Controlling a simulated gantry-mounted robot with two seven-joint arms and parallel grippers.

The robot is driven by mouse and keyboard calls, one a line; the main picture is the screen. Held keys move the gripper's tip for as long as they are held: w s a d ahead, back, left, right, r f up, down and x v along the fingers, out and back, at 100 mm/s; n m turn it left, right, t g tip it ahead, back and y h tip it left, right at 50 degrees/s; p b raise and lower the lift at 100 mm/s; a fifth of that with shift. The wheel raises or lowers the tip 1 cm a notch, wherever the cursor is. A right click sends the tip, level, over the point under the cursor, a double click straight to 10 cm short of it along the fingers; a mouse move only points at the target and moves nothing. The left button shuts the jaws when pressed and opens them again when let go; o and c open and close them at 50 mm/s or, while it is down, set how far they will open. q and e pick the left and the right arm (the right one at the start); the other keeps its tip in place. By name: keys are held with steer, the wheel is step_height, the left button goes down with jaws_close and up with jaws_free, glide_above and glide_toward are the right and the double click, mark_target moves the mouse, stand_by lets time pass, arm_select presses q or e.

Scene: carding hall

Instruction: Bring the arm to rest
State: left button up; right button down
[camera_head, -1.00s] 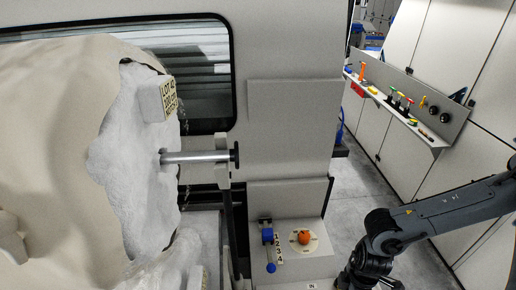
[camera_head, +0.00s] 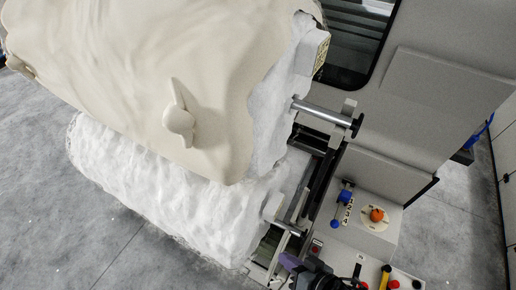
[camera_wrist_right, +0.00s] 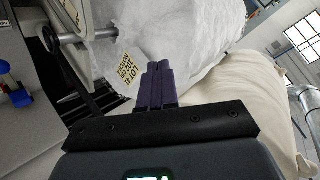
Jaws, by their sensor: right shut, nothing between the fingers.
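My right gripper (camera_head: 290,262) shows at the bottom edge of the head view, near the lower roller end and left of the control panel. Only its purple fingers and part of its dark body are in the picture. In the right wrist view its purple fingers (camera_wrist_right: 158,82) are together, with nothing between them. Beyond them are a white fibre roll (camera_wrist_right: 190,48) and its printed label (camera_wrist_right: 130,70). I cannot tell whether the fingers touch anything. My left gripper is in neither view.
A metal shaft (camera_head: 322,113) juts from the upper roll. The control panel has an orange knob (camera_head: 377,214) and a blue lever (camera_head: 343,195). Grey floor (camera_head: 40,220) is open at left.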

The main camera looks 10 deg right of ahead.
steer(key=s+d+f+n+g+h, duration=0.1)
steer(key=s+d+f+g+h, duration=0.1)
steer(key=d, duration=0.3)
steer(key=s+d+f+n+g+h, duration=0.1)
steer(key=s+d+g+h, duration=0.2)
steer(key=d, duration=0.3)
steer(key=shift+s+f+h+p, duration=0.3)
steer(key=shift+f+h, duration=0.1)
steer(key=shift+h, duration=0.2)
